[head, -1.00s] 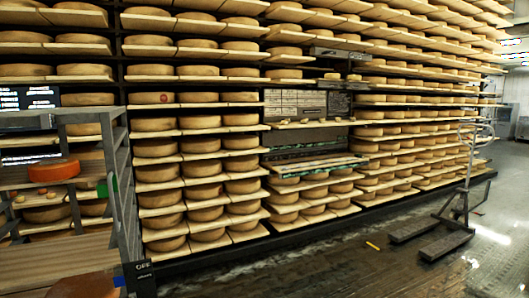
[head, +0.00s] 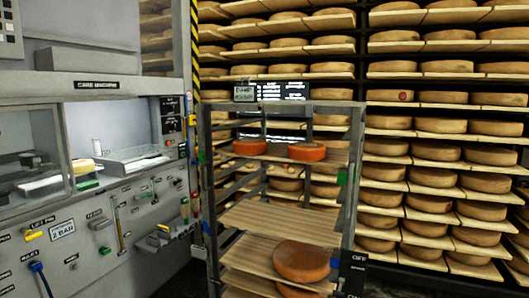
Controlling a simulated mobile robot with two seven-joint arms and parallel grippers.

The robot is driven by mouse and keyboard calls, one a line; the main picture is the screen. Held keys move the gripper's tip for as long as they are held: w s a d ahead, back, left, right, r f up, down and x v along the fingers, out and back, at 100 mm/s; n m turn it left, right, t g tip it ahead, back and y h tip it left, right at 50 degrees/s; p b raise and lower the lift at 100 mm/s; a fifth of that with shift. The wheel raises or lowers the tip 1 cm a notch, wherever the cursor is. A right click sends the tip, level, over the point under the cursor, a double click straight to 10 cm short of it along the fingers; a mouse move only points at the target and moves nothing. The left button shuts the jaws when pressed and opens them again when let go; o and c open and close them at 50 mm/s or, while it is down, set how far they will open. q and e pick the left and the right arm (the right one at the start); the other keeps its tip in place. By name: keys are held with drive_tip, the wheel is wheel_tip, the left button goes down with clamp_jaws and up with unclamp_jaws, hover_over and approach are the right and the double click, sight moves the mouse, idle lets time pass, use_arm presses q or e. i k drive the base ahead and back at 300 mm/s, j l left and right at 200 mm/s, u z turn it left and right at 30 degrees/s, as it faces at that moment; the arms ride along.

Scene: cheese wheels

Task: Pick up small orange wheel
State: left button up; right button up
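Two orange wheels sit on the top shelf of a grey metal rack (head: 213,185) in the middle of the head view. The left orange wheel (head: 249,147) looks slightly smaller than the right orange wheel (head: 306,152); I cannot tell if they differ in real size. A larger orange-brown wheel (head: 300,261) lies on a lower wooden shelf of the same rack. Neither of my grippers is in view.
A grey care machine (head: 120,230) with levers, knobs and an open window stands at the left, close to the rack. Tall shelves of tan cheese wheels (head: 435,177) fill the back and right. The rack's middle wooden shelf (head: 275,222) is bare.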

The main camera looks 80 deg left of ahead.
sight(309, 151)
drive_tip(key=j+u, duration=0.1)
drive_tip(key=u, duration=2.25)
